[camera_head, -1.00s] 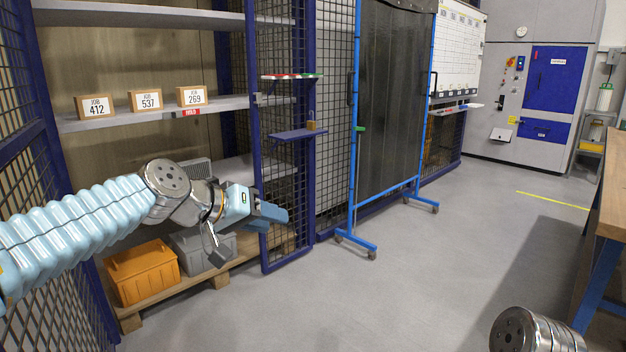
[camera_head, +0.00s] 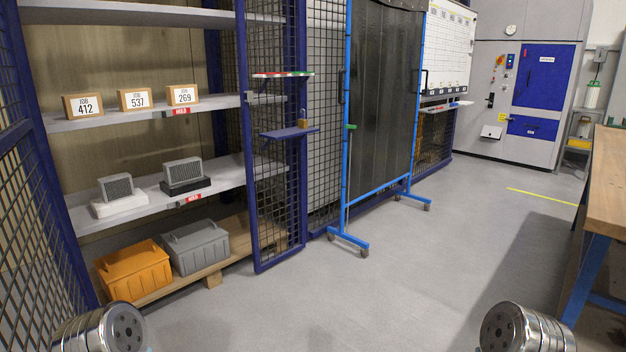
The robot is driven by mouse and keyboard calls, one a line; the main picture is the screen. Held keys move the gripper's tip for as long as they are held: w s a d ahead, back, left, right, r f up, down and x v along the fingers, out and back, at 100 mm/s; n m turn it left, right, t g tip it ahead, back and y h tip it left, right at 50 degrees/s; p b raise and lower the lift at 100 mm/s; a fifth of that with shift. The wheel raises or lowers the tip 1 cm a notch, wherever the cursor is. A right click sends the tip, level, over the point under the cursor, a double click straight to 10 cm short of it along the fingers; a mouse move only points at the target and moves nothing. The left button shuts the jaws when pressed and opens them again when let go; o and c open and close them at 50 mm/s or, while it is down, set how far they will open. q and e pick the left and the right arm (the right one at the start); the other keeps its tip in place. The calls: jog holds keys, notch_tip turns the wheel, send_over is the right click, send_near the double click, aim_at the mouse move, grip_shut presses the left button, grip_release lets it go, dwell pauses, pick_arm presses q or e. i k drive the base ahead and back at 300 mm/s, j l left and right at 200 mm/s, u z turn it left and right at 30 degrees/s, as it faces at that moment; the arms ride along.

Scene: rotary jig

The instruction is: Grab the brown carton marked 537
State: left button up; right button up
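The brown carton marked 537 (camera_head: 135,100) stands on the upper-middle shelf (camera_head: 215,103), its white label facing me. The carton marked 412 (camera_head: 83,107) stands to its left and the carton marked 269 (camera_head: 183,96) to its right, with small gaps between them. My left gripper is out of view; only a metal arm link of mine shows at the bottom left. My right gripper is also out of view; a metal arm link of mine shows at the bottom right.
A lower shelf (camera_head: 140,207) holds two grey blocks on a white and a black base. An orange bin (camera_head: 133,272) and a grey bin (camera_head: 196,247) sit on a pallet below. A blue mesh gate (camera_head: 276,150) stands right of the shelves. The floor ahead is clear.

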aim_at(132, 100)
jog(key=k+j+u, duration=0.2)
jog(key=j+u, duration=0.15)
jog(key=j, duration=0.95)
jog(key=j+u, duration=0.2)
jog(key=j, duration=0.9)
jog(key=l+u, duration=0.1)
jog(key=l, duration=0.45)
jog(key=k+l+u, duration=0.1)
jog(key=l, duration=0.45)
jog(key=k+l+u, duration=0.1)
jog(key=l, duration=0.4)
jog(key=k+l+u, duration=0.1)
jog(key=l, duration=0.45)
jog(key=i+l+u, duration=0.1)
jog(key=l, duration=0.3)
jog(key=i+l+u, duration=0.1)
jog(key=i+l, duration=0.15)
jog(key=l, duration=0.15)
jog(key=i+l+u, duration=0.1)
jog(key=l, duration=0.3)
jog(key=i+l+u, duration=0.1)
jog(key=l, duration=0.3)
jog(key=i+l+u, duration=0.1)
jog(key=i+l, duration=0.15)
jog(key=l, duration=0.2)
jog(key=i+l+u, duration=0.1)
jog(key=l, duration=0.35)
